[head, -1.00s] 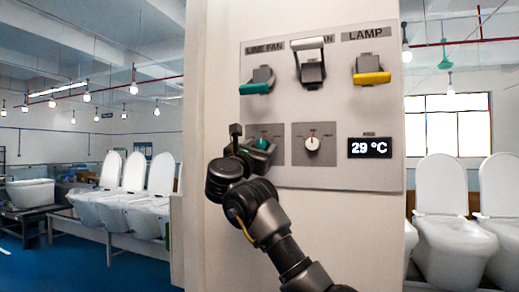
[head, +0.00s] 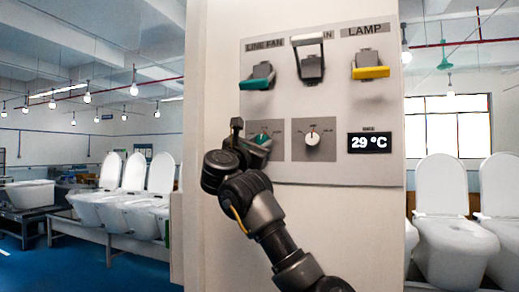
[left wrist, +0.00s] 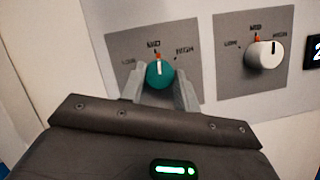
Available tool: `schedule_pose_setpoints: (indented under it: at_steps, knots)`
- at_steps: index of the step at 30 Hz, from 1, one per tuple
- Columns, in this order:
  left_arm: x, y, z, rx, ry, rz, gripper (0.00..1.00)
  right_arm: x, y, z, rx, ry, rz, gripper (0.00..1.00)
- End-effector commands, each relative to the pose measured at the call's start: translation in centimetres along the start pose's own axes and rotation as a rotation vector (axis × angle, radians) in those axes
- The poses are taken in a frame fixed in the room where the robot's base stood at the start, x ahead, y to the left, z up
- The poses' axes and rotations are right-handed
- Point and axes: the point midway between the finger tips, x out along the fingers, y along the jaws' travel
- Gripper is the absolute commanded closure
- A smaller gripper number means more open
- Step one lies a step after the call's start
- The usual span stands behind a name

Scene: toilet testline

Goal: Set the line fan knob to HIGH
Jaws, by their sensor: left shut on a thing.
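The line fan knob is a teal round knob (left wrist: 160,74) with a white pointer line, on a grey plate marked MID at the top and HIGH at the right. Its pointer stands almost straight up, near the orange MID mark. My left gripper (left wrist: 159,88) is shut on this knob, one finger on each side. In the head view the knob (head: 262,138) is partly hidden behind my left gripper, under the LINE FAN label (head: 264,44) and its teal-handled switch (head: 257,82). My right gripper is not in view.
A white knob (left wrist: 265,54) on a similar plate is just to the right, its pointer near MID. Above are a white-handled switch (head: 311,66) and a yellow-handled LAMP switch (head: 370,71). Toilets stand on both sides of the panel.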

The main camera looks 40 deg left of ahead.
Motion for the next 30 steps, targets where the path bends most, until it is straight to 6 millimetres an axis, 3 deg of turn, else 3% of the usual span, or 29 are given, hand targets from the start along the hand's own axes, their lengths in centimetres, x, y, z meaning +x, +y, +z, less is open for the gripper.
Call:
schedule_pose_setpoints:
  at_steps: [1, 12, 30]
  knots:
    - [-0.2, -0.1, -0.5, 0.032, -0.002, -0.011, 0.92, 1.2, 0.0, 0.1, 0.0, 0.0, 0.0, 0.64]
    - [-0.2, 0.2, -0.5, 0.348, -0.014, -0.138, 0.92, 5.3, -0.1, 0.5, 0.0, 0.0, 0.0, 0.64]
    - [0.0, 0.5, -0.1, 0.772, -0.032, -0.313, 0.92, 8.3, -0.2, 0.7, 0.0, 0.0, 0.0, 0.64]
